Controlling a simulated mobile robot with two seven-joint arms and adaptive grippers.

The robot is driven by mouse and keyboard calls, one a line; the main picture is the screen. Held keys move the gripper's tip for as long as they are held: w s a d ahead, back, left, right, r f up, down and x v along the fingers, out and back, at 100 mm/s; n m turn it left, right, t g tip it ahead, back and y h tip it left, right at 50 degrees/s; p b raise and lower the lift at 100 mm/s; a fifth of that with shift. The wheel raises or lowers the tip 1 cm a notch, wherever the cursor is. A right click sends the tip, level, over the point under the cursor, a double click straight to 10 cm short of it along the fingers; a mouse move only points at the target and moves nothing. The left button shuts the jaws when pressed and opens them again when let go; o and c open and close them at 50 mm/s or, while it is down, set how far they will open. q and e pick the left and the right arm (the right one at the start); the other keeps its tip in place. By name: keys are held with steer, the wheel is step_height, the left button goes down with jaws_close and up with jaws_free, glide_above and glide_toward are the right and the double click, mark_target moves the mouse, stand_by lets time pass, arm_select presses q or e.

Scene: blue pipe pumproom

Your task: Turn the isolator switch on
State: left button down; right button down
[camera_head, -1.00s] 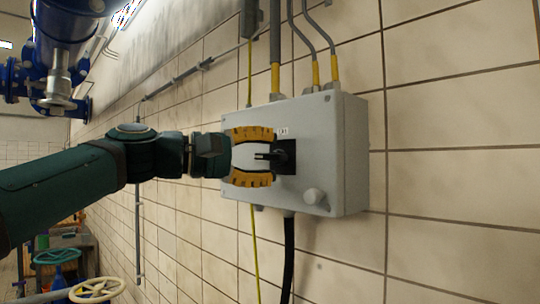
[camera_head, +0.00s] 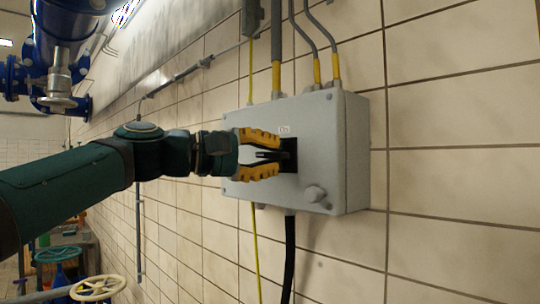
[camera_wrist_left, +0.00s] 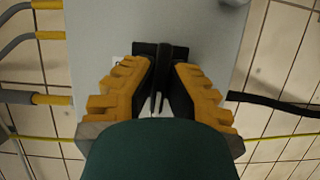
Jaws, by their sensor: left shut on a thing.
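The isolator switch is a black handle on a dark square plate (camera_head: 290,154), on the front of a grey box (camera_head: 318,156) fixed to the tiled wall. My left gripper (camera_head: 276,155) comes in from the left, its yellow-padded fingers shut on the black handle. In the left wrist view the handle (camera_wrist_left: 166,65) stands between the two fingertips (camera_wrist_left: 163,73), with the dark plate partly hidden behind them. In the head view the fingers cover much of the handle. My right gripper is not in view.
A round grey knob (camera_head: 315,194) sits low on the box front. Conduits with yellow sleeves (camera_head: 316,72) enter the box top, and a black cable (camera_head: 289,250) leaves below. Blue pipework (camera_head: 60,50) is at upper left. Handwheels (camera_head: 97,288) stand at lower left.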

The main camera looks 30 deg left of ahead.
arm_select(q)
steer(key=shift+d+m, duration=0.1)
steer(key=shift+m, duration=0.4)
steer(key=m+g+y+p, duration=0.1)
steer(key=m, duration=0.2)
steer(key=shift+y, duration=0.4)
steer(key=m+y, duration=0.1)
steer(key=m, duration=0.2)
steer(key=shift+f+y+p, duration=0.1)
steer(key=shift+y+p, duration=0.3)
steer(key=m+y, duration=0.2)
steer(key=m, duration=0.1)
steer(key=shift+d+f+m, duration=0.1)
steer(key=shift+m, duration=0.2)
steer(key=shift+m+y, duration=0.9)
steer(key=shift+m, duration=0.3)
